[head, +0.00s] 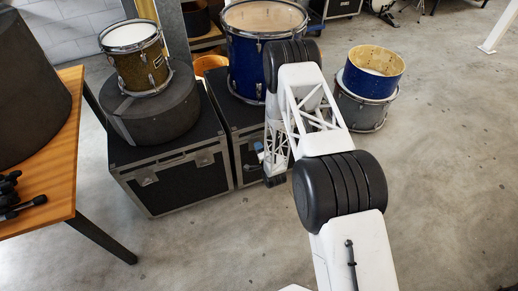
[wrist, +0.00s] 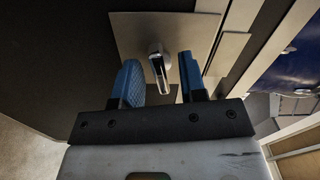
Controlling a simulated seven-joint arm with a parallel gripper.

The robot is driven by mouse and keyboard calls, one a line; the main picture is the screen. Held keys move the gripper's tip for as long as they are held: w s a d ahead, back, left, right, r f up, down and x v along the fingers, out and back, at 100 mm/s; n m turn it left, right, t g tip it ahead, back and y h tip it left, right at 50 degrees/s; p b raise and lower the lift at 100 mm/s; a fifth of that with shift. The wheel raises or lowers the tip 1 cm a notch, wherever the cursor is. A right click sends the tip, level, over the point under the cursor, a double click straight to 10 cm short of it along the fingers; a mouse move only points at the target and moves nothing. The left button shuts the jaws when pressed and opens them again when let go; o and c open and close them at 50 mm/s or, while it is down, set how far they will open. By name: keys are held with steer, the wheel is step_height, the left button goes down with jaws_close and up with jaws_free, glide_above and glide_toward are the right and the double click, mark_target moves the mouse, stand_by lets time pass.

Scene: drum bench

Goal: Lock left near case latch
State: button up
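Two black cases with metal edges stand side by side on the floor in the head view, a left case (head: 180,185) and a right case (head: 240,172). The left case shows two metal latches on its front, one at left (head: 147,178) and one at right (head: 205,158). My gripper (head: 260,150) is at the front of the right case, partly hidden by my arm. In the wrist view a metal latch lever (wrist: 163,84) stands out from a square plate (wrist: 195,28). My open blue fingers (wrist: 159,62) are on either side of the lever, with gaps visible.
A blue drum (head: 243,65) stands on the right case; a grey round case (head: 150,115) with a gold drum (head: 133,62) stands on the left one. A wooden table (head: 50,190) is at left. Stacked drums (head: 372,72) stand right of my arm. The floor at right is clear.

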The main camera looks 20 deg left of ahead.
steer(key=shift+c, duration=0.4)
jaws_close()
steer(key=shift+w+n, duration=0.1)
steer(key=shift+n, duration=0.3)
steer(key=n, duration=0.2)
steer(key=shift+r+n, duration=0.1)
steer(key=shift+n, duration=0.2)
steer(key=n, duration=0.8)
steer(key=shift+n, duration=1.9)
